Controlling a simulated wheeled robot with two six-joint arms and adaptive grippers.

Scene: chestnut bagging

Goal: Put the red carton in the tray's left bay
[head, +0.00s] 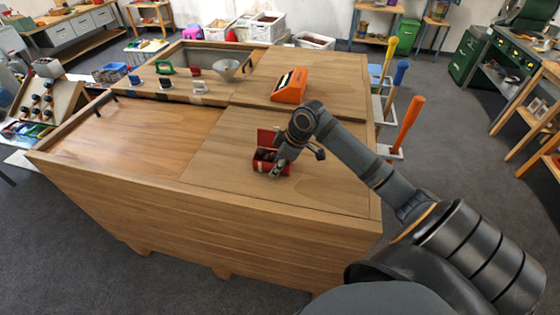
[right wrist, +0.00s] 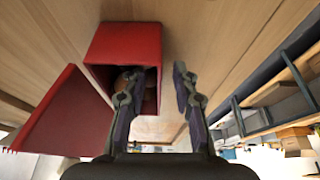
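The red carton (head: 266,155) stands on the right half of the wooden bench top, its lid flap open. In the right wrist view the carton (right wrist: 125,45) shows its open mouth with brown chestnuts (right wrist: 124,79) inside. My right gripper (head: 276,172) is at the carton's front right. In the wrist view its fingers (right wrist: 168,72) are apart, one over the mouth and one outside the right side wall. I cannot tell whether they touch it. My left gripper is not in view. I cannot make out a separate tray with bays for certain.
The wooden bench (head: 130,140) has a bare, rimmed left section. An orange device (head: 290,85) stands behind the carton. A metal funnel (head: 228,69) and small coloured stamp-like items stand at the back. Long-handled tools (head: 408,125) stand off the right edge.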

